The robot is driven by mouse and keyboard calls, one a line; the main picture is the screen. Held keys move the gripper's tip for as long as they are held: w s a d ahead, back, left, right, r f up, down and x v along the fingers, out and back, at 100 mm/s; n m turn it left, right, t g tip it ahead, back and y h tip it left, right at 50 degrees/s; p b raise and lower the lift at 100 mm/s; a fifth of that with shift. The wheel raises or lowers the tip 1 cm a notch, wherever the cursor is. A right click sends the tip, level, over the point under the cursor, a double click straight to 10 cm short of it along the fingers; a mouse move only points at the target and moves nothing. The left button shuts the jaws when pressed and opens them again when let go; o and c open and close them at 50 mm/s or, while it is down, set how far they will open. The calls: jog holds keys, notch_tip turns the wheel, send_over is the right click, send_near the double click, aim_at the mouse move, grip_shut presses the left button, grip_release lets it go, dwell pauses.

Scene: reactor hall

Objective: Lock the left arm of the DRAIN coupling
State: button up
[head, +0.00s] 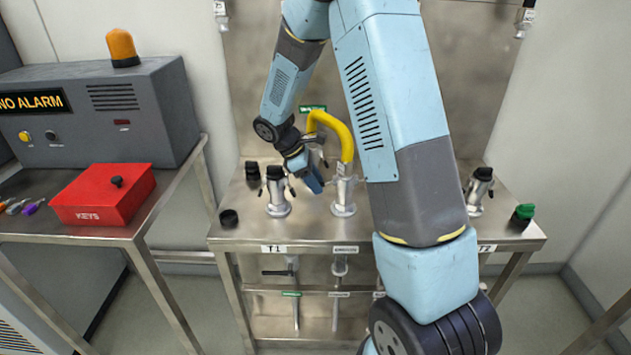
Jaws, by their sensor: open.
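A yellow hose (339,130) arches over the steel bench and ends in a metal coupling (344,192) on its middle part. The label (346,250) in front of this coupling is too small to read, so I cannot tell whether it is the DRAIN coupling. Its lever arms are too small to make out. My gripper (315,184) is open, just left of this coupling, with its fingers pointing down and to the right. I cannot tell whether it touches anything. The hose's far end is partly hidden behind my wrist.
A black-capped coupling (277,193) stands left, near the T1 label (273,249). Another (479,192) stands right, near the T2 label (487,248). A black cap (229,218) and a green cap (522,216) sit on the bench. A red KEYS box (104,195) is on the left table.

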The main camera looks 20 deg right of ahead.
jog(key=v, duration=1.3)
jog(key=shift+a+r, duration=0.2)
jog(key=shift+r, duration=0.1)
jog(key=shift+w+d, duration=0.1)
jog(key=shift+w, duration=0.05)
jog(key=shift+y, duration=0.8)
jog(key=s+d+f, duration=0.1)
jog(key=d+f, duration=0.2)
jog(key=s+d+f, duration=0.1)
jog(key=d+f, duration=0.2)
jog(key=f, duration=0.1)
jog(key=s+d+f, duration=0.1)
jog(key=d+f, duration=0.1)
jog(key=f, duration=0.2)
jog(key=shift+d+f, duration=0.15)
jog(key=shift+d, duration=0.25)
grip_shut()
